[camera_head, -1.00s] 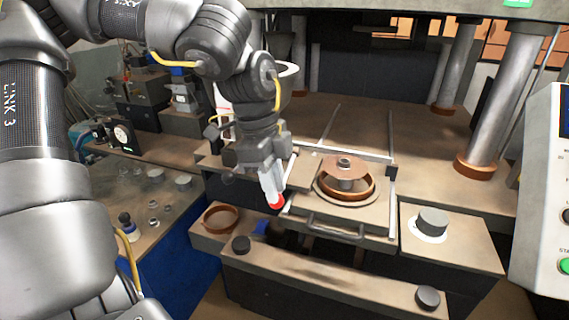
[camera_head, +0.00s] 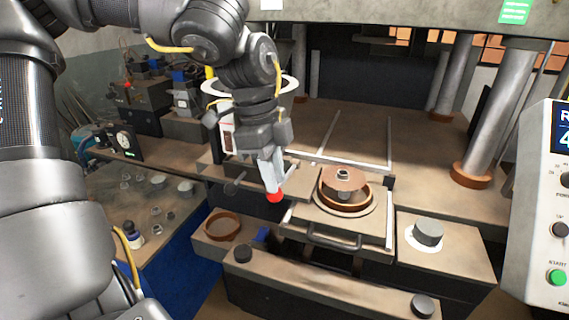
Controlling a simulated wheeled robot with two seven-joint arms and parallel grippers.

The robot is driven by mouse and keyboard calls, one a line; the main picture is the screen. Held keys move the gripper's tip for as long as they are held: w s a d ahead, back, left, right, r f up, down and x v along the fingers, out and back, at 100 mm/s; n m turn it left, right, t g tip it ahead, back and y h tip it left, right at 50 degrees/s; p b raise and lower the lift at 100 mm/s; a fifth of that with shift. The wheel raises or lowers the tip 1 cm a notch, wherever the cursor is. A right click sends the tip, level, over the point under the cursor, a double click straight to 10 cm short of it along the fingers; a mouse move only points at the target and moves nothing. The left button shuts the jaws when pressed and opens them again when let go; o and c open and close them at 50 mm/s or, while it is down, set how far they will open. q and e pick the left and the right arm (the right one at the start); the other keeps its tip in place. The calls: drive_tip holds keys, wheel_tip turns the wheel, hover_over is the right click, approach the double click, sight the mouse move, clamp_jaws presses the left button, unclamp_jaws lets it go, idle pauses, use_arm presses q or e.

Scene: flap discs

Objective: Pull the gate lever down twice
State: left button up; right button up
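My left gripper (camera_head: 275,190) points down in the middle of the view, left of the press tray. Its pale fingers close in around a red knob (camera_head: 275,197), which looks like the end of the gate lever. The lever's shaft is hidden behind the gripper and wrist. A white hopper-like vessel (camera_head: 287,84) stands behind my wrist. My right gripper is not in view.
The tray (camera_head: 377,228) with its front handle (camera_head: 334,242) holds a brown ring with a disc (camera_head: 345,177) over it. A brown ring (camera_head: 222,226) lies on the left ledge. A control panel (camera_head: 545,215) stands at the right.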

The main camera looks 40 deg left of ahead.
use_arm(q)
drive_tip(key=shift+r+p, duration=1)
drive_tip(key=shift+r, duration=1.05)
